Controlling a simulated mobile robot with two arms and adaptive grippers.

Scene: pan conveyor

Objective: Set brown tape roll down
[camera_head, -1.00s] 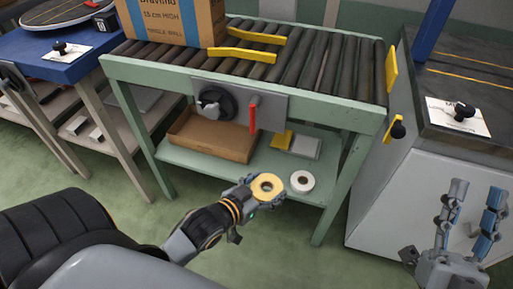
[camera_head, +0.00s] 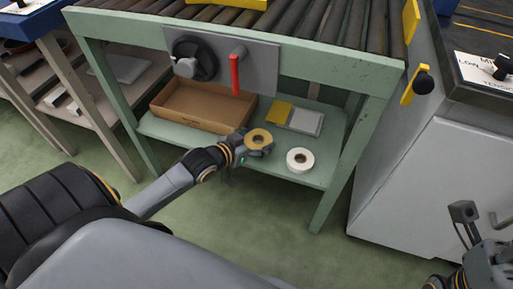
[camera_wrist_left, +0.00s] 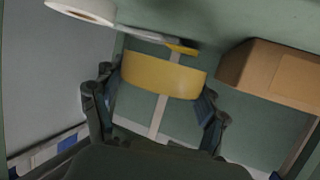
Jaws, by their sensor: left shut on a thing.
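The brown tape roll (camera_head: 259,138) is yellowish tan and sits in my left gripper (camera_head: 258,147) at the lower green shelf (camera_head: 230,164) of the conveyor frame. In the left wrist view the tape roll (camera_wrist_left: 162,76) is between the two fingers of my left gripper (camera_wrist_left: 155,95), which are shut on it. I cannot tell whether the roll touches the shelf. My right gripper (camera_head: 465,222) is only partly in view at the lower right, near the grey cabinet, and its fingers are unclear.
A white tape roll (camera_head: 300,160) lies on the shelf right of my left gripper. An open cardboard box (camera_head: 205,106) stands behind left. A yellow pad (camera_head: 279,112) and a grey pad (camera_head: 305,121) lie behind. A red lever (camera_head: 235,74) hangs above.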

